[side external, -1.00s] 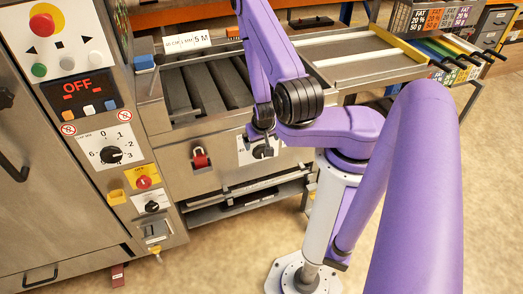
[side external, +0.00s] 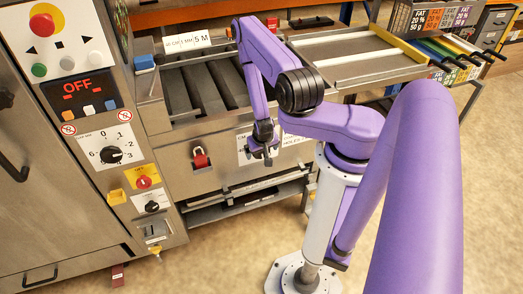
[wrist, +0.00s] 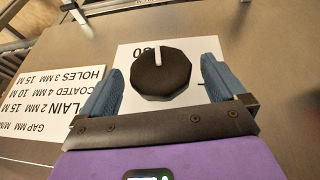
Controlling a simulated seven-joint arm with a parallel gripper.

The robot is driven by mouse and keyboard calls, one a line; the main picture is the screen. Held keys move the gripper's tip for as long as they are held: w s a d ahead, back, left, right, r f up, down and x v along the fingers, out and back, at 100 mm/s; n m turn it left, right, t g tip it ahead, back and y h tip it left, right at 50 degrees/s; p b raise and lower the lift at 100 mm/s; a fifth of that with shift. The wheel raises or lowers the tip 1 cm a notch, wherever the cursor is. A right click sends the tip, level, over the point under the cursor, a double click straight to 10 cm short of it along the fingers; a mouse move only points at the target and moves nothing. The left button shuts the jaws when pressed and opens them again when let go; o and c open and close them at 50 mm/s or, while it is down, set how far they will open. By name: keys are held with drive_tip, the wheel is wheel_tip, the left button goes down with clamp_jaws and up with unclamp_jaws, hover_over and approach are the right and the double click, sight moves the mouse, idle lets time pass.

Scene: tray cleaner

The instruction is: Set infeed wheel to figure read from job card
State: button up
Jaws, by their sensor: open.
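A round black wheel (wrist: 161,75) with a white pointer line sits on a white scale plate (wrist: 130,55) on the steel panel. In the wrist view the line points to the top, near an upside-down figure that looks like 80. My gripper (wrist: 158,85) is open, with one blue finger on each side of the wheel; I cannot tell whether they touch it. In the side view my gripper (side external: 263,152) hides the wheel. A white card (side external: 188,40) with small print ending in 5 M stands at the back left of the roller bed.
A printed table of gap and speed settings (wrist: 55,105) lies beside the scale plate, upside down. A red switch (side external: 200,159) is left of my gripper. The left cabinet carries a numbered dial (side external: 111,155) and a display reading OFF (side external: 76,86).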

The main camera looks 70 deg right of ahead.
drive_tip(key=shift+d+f, duration=0.1)
drive_tip(key=shift+f, duration=0.25)
drive_tip(key=shift+c, duration=0.3)
drive_tip(key=c, duration=0.9)
drive_tip(key=shift+c, duration=0.2)
